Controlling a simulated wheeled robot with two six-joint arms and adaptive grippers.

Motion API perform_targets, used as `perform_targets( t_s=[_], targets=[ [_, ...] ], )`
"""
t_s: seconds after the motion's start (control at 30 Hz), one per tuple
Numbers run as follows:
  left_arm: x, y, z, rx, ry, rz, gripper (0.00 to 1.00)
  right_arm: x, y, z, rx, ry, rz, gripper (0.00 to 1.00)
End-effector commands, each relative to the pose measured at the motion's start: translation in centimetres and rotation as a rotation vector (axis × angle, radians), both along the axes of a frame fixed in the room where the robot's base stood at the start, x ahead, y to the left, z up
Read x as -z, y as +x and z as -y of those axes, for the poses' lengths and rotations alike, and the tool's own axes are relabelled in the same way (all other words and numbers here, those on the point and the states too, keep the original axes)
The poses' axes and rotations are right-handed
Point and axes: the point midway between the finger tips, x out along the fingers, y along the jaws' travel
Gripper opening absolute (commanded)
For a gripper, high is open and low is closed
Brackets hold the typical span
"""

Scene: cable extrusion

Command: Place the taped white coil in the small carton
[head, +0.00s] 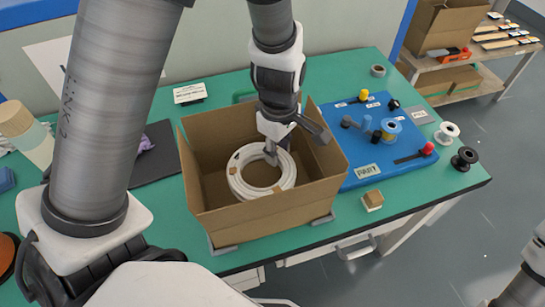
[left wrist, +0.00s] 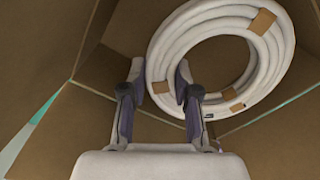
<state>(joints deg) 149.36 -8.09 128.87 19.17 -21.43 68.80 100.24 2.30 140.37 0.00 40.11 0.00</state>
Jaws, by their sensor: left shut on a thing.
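The white coil (head: 236,178) is a thick ring of cable with brown tape patches. It is inside the open small carton (head: 245,222), between its walls. My left gripper (head: 271,156) reaches down into the carton and is shut on the far part of the ring. In the left wrist view, the coil (left wrist: 222,18) passes between the two fingers of the left gripper (left wrist: 160,80), with carton walls around it. I cannot tell whether the coil touches the carton floor. My right gripper is out of view.
A dark mat (head: 155,160) is to the left. A shelf (head: 480,62) stands at the back right.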

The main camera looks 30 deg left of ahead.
Motion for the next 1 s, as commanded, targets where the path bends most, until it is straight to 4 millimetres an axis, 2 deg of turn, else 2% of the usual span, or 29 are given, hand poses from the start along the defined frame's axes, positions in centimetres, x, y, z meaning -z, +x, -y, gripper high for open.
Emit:
perform_targets(
  t_s=[0.03, 0.1, 0.27, 0.4, 0.77, 0.8, 0.87, 1.0],
  targets=[
    [1.5, -0.2, 0.0, 0.001, 0.001, -0.006, 0.0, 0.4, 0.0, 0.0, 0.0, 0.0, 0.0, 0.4],
    [3.1, -0.1, 0.0, 0.0, 0.001, -0.005, 0.0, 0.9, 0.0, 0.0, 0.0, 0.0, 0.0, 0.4],
    [5.3, -0.1, 0.0, 0.0, 0.0, -0.003, 0.0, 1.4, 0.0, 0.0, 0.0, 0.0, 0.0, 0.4],
    [7.8, -0.1, -0.1, 0.0, 0.001, -0.003, 0.0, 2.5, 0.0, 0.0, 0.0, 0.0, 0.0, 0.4],
    [8.4, -0.1, -0.1, 0.001, 0.001, -0.001, 0.0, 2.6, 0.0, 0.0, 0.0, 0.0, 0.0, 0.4],
    [8.5, -0.1, -0.1, 0.001, 0.001, -0.001, 0.34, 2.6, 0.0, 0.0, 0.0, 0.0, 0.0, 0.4],
    [8.4, 0.0, -0.1, 0.001, 0.001, -0.001, 0.55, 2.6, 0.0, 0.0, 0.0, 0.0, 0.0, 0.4],
    [8.4, 0.0, -0.1, 0.001, 0.001, -0.001, 0.55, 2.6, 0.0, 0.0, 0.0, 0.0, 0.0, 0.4]
  ],
)
